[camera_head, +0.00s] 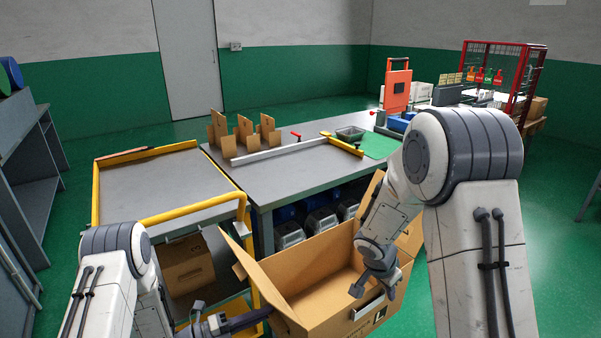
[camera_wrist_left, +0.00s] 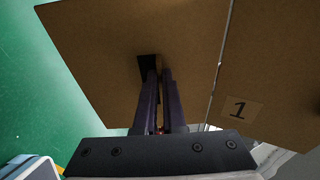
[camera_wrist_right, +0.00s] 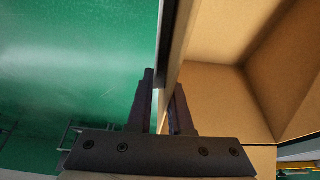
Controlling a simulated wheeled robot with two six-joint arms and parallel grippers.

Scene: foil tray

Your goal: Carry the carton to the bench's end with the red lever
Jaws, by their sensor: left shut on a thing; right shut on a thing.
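The open brown cardboard carton (camera_head: 330,318) is in front of me, its flaps standing out and its inside looking empty. The grey bench (camera_head: 290,165) stands beyond the carton. A small red lever (camera_head: 296,134) shows at its back edge, and another red knob (camera_head: 372,112) beside the orange machine.
A yellow-railed cart (camera_head: 165,190) stands left of the bench, with another carton (camera_head: 187,264) on its lower shelf. A red cage (camera_head: 520,85) stands behind. Green floor is open at right.

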